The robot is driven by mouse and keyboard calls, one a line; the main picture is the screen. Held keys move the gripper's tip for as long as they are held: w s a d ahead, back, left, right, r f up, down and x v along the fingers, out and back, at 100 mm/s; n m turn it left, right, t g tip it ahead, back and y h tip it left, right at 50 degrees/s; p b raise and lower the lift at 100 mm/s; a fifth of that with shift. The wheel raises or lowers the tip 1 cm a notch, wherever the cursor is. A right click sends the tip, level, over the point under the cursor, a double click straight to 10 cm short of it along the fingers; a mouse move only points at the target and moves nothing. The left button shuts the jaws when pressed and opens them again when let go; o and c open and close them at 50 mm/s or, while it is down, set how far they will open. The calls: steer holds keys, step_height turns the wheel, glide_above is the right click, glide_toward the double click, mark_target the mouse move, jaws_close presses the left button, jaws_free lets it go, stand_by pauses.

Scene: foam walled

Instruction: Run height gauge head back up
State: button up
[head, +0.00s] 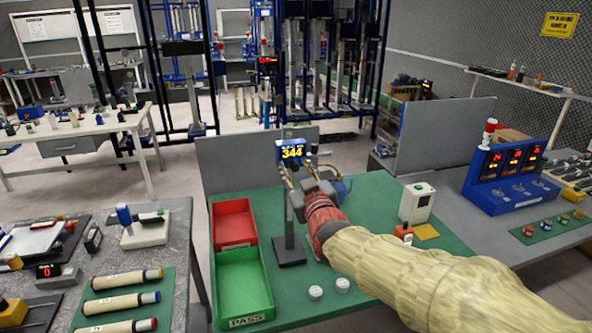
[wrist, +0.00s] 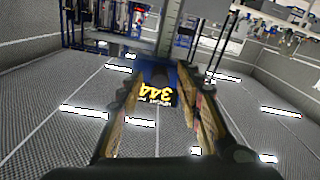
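The height gauge stands upright on the green mat, with a dark base (head: 290,251) and a thin grey column (head: 289,222). Its blue head (head: 291,144) sits near the top of the visible column and shows 344 in yellow digits. The head also shows in the wrist view (wrist: 160,74), with its digits upside down. My gripper (head: 299,166) is at the head, coming from the lower right. In the wrist view my gripper's fingers (wrist: 160,84) are apart on either side of the head, with a gap visible at the right. Contact is not clear.
A red bin (head: 234,222) and a green PASS bin (head: 243,284) stand left of the gauge. Two white round pieces (head: 315,292) lie in front of it. A white box (head: 416,203) stands at right. A grey panel (head: 255,160) rises behind.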

steer(key=v, duration=1.2)
steer(key=shift+f, duration=0.1)
